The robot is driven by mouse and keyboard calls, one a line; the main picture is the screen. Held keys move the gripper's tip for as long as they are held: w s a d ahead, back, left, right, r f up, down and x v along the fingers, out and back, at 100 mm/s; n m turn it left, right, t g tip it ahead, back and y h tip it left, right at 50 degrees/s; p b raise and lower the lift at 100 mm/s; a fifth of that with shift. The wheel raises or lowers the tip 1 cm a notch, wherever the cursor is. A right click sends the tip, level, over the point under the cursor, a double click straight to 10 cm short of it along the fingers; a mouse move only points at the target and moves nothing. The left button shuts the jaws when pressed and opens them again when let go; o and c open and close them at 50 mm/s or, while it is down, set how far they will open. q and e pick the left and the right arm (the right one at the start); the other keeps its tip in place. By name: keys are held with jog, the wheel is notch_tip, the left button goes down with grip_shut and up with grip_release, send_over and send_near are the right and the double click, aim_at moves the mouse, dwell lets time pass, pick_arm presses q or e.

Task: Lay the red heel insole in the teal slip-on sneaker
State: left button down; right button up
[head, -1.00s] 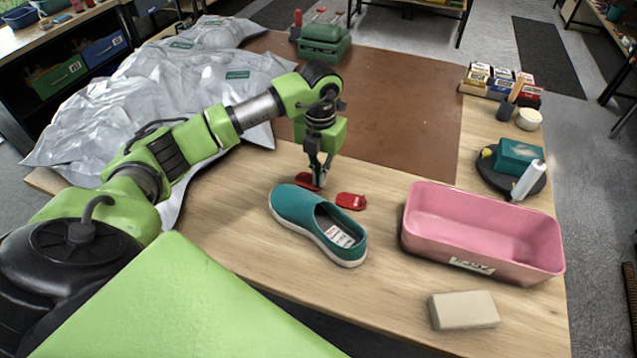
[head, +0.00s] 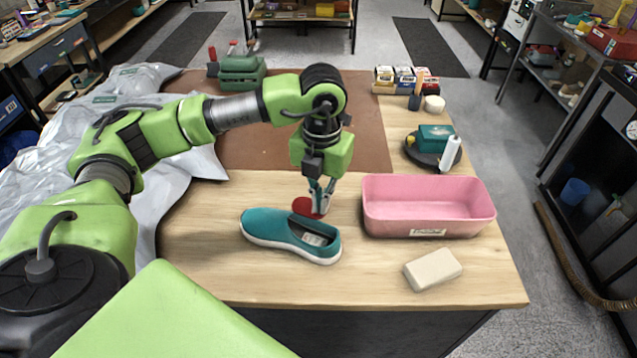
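The teal slip-on sneaker (head: 270,228) lies on the wooden table, sole down, its opening toward the right with a pale label inside. My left gripper (head: 320,206) is just behind the sneaker's heel end, pointing down. Its fingers look closed on a red heel insole (head: 304,206), which shows at the fingertips, behind the sneaker's opening. The sneaker and fingers partly hide it. A second red piece cannot be made out separately now. My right gripper is not in view.
A pink bin (head: 430,207) stands close to the right of my gripper. A beige block (head: 432,270) lies in front of it. A dark round tray (head: 425,157) with a teal box and white roll is behind. The table's front left is clear.

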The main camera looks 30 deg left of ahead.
pick_arm(q)
jog(key=shift+s+d, duration=0.15)
jog(key=shift+d, duration=0.1)
jog(key=shift+w+d+f+b, duration=0.1)
jog(key=shift+w+f+b, duration=0.2)
jog(key=shift+f, duration=0.3)
jog(key=shift+w+f+b, duration=0.2)
jog(key=shift+f+b, duration=0.05)
jog(key=shift+f, duration=0.3)
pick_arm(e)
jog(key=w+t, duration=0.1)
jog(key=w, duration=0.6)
pick_arm(q)
jog(key=shift+f, duration=0.4)
notch_tip(320, 180, down, 8)
jog(key=b, duration=0.6)
jog(key=shift+s+r+b, duration=0.15)
jog(key=shift+r+b, duration=0.05)
jog(key=shift+b, duration=0.2)
jog(key=shift+f+b, duration=0.6)
jog(key=shift+f, duration=0.1)
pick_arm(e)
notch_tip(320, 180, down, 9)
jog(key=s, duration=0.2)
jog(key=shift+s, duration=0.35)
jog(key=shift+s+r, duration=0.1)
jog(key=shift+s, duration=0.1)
